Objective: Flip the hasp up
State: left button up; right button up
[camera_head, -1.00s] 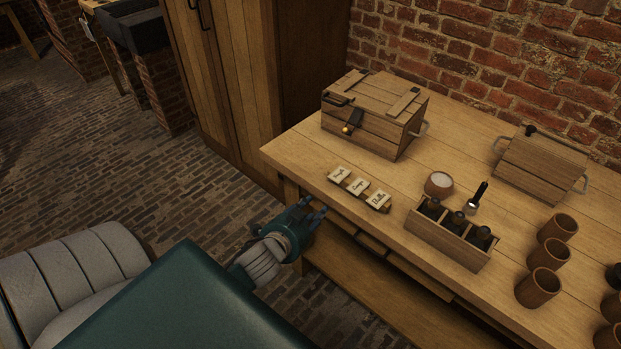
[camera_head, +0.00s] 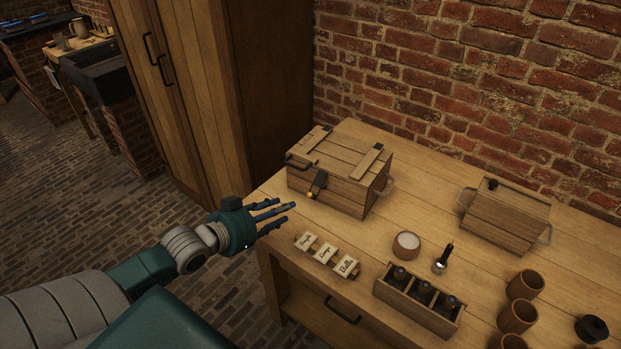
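A wooden chest (camera_head: 339,174) with a closed lid stands at the back left of the workbench. A dark hasp (camera_head: 319,183) hangs down on its front face, with a small brass-coloured piece (camera_head: 310,194) at its lower end. My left gripper (camera_head: 284,216) is at the left edge of the bench, in front of and to the left of the chest, apart from the hasp. Its dark fingers are spread and nothing shows between them. My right gripper is not in view.
Labelled cards (camera_head: 326,254) lie on the bench near the gripper. A rack of dark bottles (camera_head: 418,306), a small bowl (camera_head: 406,245), a flashlight (camera_head: 443,259), a second wooden box (camera_head: 504,217) and brown cups (camera_head: 517,316) stand to the right. A cabinet (camera_head: 215,90) stands behind left.

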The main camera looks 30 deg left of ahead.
aim_at(309, 195)
pick_arm(q)
jog(key=x, duration=0.6)
jog(key=r+x, duration=0.1)
jog(key=x, duration=0.3)
jog(key=shift+w+d+r+p, duration=0.1)
jog(key=shift+w+d+p, duration=0.1)
jog(key=shift+p, duration=0.15)
jog(key=shift+c, duration=0.6)
grip_shut()
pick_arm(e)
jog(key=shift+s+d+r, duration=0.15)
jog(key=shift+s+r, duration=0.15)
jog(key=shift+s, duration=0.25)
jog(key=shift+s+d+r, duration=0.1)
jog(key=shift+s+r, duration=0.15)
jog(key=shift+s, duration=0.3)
